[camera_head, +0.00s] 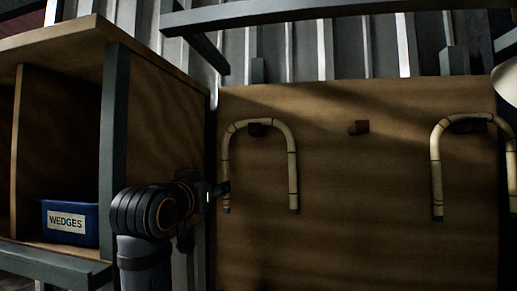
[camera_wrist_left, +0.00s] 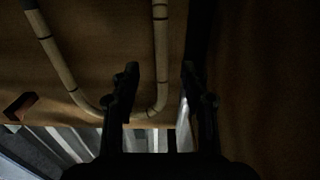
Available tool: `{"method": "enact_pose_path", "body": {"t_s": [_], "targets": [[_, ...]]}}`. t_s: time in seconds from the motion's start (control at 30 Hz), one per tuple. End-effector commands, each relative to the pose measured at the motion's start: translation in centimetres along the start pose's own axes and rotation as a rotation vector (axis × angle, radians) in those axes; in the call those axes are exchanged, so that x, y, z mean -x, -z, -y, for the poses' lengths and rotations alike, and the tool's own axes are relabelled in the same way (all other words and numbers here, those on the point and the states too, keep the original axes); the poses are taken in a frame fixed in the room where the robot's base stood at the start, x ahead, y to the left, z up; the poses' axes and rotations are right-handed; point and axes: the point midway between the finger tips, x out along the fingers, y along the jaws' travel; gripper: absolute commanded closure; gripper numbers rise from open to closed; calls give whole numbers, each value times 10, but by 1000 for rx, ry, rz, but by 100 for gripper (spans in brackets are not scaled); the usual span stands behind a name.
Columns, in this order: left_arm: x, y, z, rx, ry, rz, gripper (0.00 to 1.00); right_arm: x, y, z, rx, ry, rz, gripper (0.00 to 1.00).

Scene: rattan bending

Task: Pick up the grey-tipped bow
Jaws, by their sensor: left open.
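A pale rattan bow (camera_head: 292,165) with grey tips hangs upside-down-U fashion over a dark peg on the left of the wooden board. A second bow (camera_head: 436,170) hangs at the right; its tips look dark, their exact colour hard to tell. My left gripper (camera_head: 224,187) is at the left leg of the left bow, near its lower end. In the left wrist view the open gripper (camera_wrist_left: 159,71) has one leg of the bow (camera_wrist_left: 162,45) showing between its fingers. I cannot tell whether they touch it. My right gripper is out of view.
A wooden shelf unit (camera_head: 160,110) stands at the left, holding a blue bin (camera_head: 90,237) labelled WEDGES. A pale rounded object (camera_head: 506,82) shows at the right edge.

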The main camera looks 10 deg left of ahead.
Motion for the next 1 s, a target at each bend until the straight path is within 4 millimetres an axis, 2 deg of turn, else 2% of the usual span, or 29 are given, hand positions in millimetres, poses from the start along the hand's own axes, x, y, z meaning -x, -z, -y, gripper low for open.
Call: {"method": "enact_pose_path", "body": {"t_s": [0.03, 0.13, 0.37, 0.5, 0.6, 0.73, 0.97, 1.0], "targets": [[-10, 4, 0, 0, 0, 6, 55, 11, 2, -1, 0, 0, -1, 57], [-25, 3, 0, 0, 0, 5, 55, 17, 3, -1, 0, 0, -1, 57], [-34, 3, 0, 0, 0, 1, 55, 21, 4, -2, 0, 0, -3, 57], [-54, 13, -2, 0, 0, 4, 55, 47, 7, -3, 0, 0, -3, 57], [-70, 13, -3, 0, 1, 4, 55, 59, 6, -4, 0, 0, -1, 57], [-82, 9, -3, 0, 0, 1, 55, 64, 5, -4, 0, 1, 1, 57], [-84, 7, -3, 0, 0, -1, 55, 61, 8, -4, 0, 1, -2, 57], [-84, 7, -3, 0, 0, -1, 60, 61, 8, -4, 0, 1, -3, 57]]}}
